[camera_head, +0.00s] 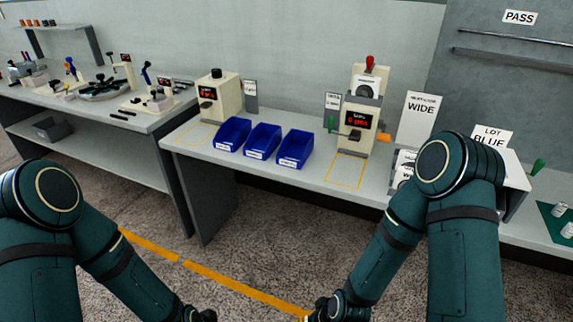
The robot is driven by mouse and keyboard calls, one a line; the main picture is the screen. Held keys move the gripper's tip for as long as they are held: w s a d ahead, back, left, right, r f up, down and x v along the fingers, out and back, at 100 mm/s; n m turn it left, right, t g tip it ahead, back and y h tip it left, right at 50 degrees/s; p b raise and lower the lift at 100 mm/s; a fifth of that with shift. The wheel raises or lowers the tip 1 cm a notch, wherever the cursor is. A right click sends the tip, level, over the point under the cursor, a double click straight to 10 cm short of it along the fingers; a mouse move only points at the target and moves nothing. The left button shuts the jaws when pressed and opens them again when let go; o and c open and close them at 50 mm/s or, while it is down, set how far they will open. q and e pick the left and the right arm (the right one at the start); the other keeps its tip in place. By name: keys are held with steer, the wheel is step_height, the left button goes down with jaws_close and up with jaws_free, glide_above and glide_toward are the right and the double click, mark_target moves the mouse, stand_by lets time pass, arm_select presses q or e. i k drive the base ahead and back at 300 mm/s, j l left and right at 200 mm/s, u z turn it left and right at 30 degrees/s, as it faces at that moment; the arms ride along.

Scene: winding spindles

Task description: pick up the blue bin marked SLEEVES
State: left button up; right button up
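Three blue bins stand in a row on the middle bench: a left bin (233,134), a middle bin (262,140) and a right bin (294,148). Each is open at the top and has a small white label on its front. The labels are too small to read, so I cannot tell which one says SLEEVES. My two arms reach down on either side at the bottom, well short of the bench. Only dark wrist parts show at the lower edge; the fingers of both grippers are out of view.
A cream machine (218,95) stands behind the bins on the left, and another (360,122) with a red knob on the right. Yellow outlines mark the bench top. A WIDE sign (421,113) stands farther right. A left bench (85,110) holds tools. Floor before the bench is clear.

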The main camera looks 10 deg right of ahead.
mark_target(297, 146)
steer(key=z, duration=0.7)
steer(key=i+j+z, duration=0.2)
steer(key=j+z, duration=0.15)
steer(key=z, duration=0.15)
steer(key=i+j+z, duration=0.15)
steer(key=j+z, duration=0.2)
steer(key=z, duration=0.15)
steer(key=j+z, duration=0.15)
steer(key=j, duration=0.3)
steer(key=i+j+z, duration=0.15)
steer(key=j, duration=0.35)
